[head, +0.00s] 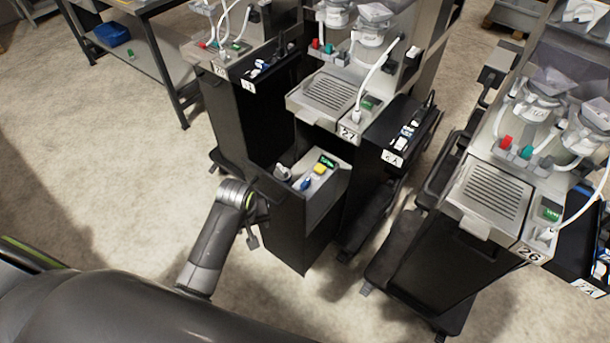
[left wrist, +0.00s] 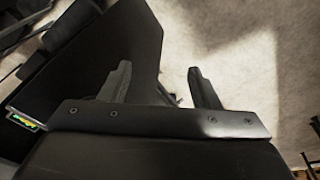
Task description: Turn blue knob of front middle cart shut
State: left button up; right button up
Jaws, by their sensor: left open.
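A small blue knob (head: 305,184) sits on the grey top panel of a low black unit (head: 312,205) in front of the middle cart labelled 27 (head: 335,95). It is beside a yellow part (head: 320,169), a pale round part (head: 282,173) and a lit green display (head: 327,162). My left gripper (head: 254,222) is just left of this unit, lower than its top and apart from the knob. The left wrist view shows its two fingers (left wrist: 158,72) spread and empty, with a black side panel and floor beyond. The knob is not visible there. My right gripper is out of view.
Another cart (head: 490,205), labelled 26, stands at the right; one more (head: 240,65) stands behind at the left. Red and teal knobs show on their dispensers. A metal table (head: 155,60) is at the back left. Bare floor (head: 110,170) lies left of the unit.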

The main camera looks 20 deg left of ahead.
pick_arm(q)
jog(key=w+d+r+n+g, duration=0.1)
jog(key=w+d+r+n, duration=0.35)
jog(key=w+r, duration=0.45)
jog(key=w+d+r+n+g, duration=0.1)
jog(key=w+d+r+n, duration=0.3)
jog(key=w+r, duration=0.5)
jog(key=m+b, duration=0.1)
jog(key=b, duration=0.1)
send_near(306, 182)
jog(key=f, duration=0.9)
jog(key=shift+a, duration=0.2)
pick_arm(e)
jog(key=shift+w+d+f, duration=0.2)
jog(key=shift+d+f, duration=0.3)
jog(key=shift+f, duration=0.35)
pick_arm(q)
jog(key=shift+c, duration=0.2)
jog(key=c, duration=0.9)
